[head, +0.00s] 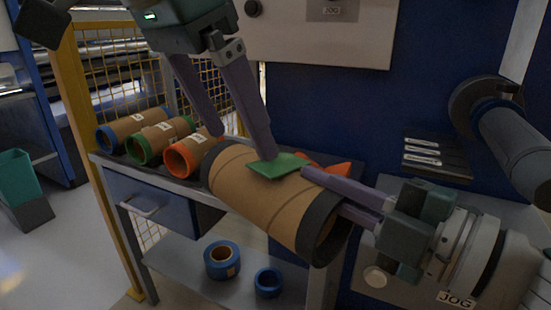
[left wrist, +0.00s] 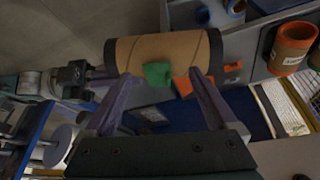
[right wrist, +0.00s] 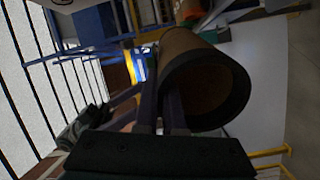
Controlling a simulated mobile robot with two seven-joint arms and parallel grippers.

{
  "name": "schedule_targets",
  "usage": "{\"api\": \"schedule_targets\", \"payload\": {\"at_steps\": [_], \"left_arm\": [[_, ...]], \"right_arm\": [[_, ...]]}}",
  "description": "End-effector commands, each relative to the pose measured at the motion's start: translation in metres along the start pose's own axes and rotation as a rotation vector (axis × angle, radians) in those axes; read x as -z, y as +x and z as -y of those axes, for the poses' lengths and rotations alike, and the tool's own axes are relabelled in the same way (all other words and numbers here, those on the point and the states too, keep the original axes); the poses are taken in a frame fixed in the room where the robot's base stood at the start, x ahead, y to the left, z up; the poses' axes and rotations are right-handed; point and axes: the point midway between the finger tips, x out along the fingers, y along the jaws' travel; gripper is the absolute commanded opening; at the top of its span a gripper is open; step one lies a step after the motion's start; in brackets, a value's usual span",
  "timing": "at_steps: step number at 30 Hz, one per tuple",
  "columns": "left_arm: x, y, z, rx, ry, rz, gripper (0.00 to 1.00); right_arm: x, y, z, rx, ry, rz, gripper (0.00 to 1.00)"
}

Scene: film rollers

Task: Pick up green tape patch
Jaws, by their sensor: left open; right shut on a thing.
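A green tape patch (head: 278,166) lies on the upper side of a large brown roll (head: 250,192) with dark ends. The patch also shows in the left wrist view (left wrist: 157,74), between my left fingers. My left gripper (head: 241,146) is open above the roll, one fingertip at the patch's edge in the picture; I cannot tell whether it touches.
Orange pieces (head: 328,165) show beside the patch. Rolls with blue (head: 107,139), green (head: 139,148) and orange (head: 178,160) ends lie on the bench to the left. Blue tape rings (head: 221,260) sit on the lower shelf. A blue panel stands behind.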

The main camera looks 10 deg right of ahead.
Motion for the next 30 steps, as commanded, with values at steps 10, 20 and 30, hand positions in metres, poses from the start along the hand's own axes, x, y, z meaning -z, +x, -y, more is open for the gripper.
{"api": "schedule_targets", "payload": {"at_steps": [10,20,30], "left_arm": [[0.002,0.041,-0.006,-0.001,0.001,0.001,0.91],[0.002,0.041,-0.005,0.0,0.0,0.0,0.76],[0.002,0.041,-0.005,0.0,0.0,0.0,0.37]], "right_arm": [[0.0,0.0,-0.001,-0.002,0.0,-0.001,0.0],[0.0,0.0,-0.001,-0.002,0.0,-0.001,0.0],[0.0,0.0,-0.001,-0.002,0.0,-0.001,0.0]]}}
